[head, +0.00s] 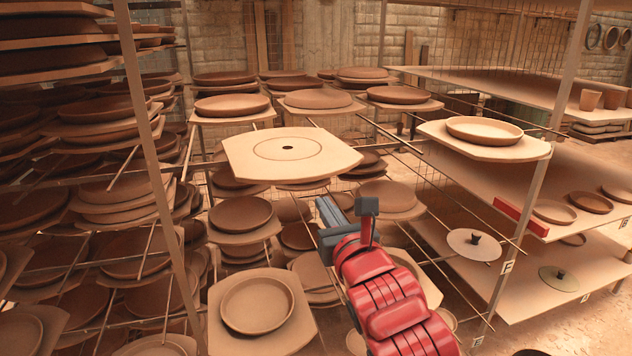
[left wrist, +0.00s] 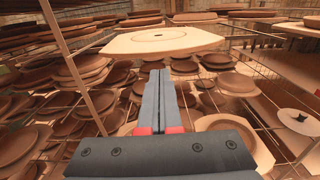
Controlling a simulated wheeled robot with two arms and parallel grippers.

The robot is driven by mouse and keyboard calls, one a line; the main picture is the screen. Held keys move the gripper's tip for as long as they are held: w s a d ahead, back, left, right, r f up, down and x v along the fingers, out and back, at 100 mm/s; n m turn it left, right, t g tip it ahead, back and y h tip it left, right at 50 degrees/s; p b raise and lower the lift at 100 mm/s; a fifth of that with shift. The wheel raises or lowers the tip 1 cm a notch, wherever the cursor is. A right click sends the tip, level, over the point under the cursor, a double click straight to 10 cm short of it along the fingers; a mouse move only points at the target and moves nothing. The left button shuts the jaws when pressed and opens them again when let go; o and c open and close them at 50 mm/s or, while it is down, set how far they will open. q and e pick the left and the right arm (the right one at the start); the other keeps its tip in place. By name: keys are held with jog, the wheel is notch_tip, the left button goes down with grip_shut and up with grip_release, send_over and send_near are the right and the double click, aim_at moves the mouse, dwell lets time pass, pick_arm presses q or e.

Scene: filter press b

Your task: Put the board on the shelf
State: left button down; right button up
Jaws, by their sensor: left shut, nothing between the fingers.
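The pale board (head: 235,158) with cut corners, a drawn circle and a dark centre hole lies flat and empty at the front of the upper shelf level of the rack (head: 190,150). Whether the rods bear it fully is hard to tell. It also shows at the top of the left wrist view (left wrist: 190,42). My left gripper (head: 325,206) is shut and empty, below and just in front of the board's near right edge, apart from it. Its closed fingers (left wrist: 158,78) point toward the board in the left wrist view. My right gripper is not in view.
Boards with brown round dishes fill the rack behind, below and left. A board with a light dish (head: 485,131) stands to the right. Metal posts (head: 155,170) and thin rods frame the space. Wide shelves (head: 500,270) with a red block (head: 520,216) stand at right.

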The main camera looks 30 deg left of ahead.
aim_at(309, 179)
pick_arm(q)
jog(key=p+x, duration=0.2)
jog(key=x, duration=0.5)
jog(key=shift+w+a+r+p, duration=0.1)
jog(key=shift+a+p, duration=0.05)
jog(key=shift+p, duration=0.2)
jog(key=shift+w+a, duration=0.35)
jog(key=shift+w, duration=0.1)
jog(key=shift+w+a, duration=0.1)
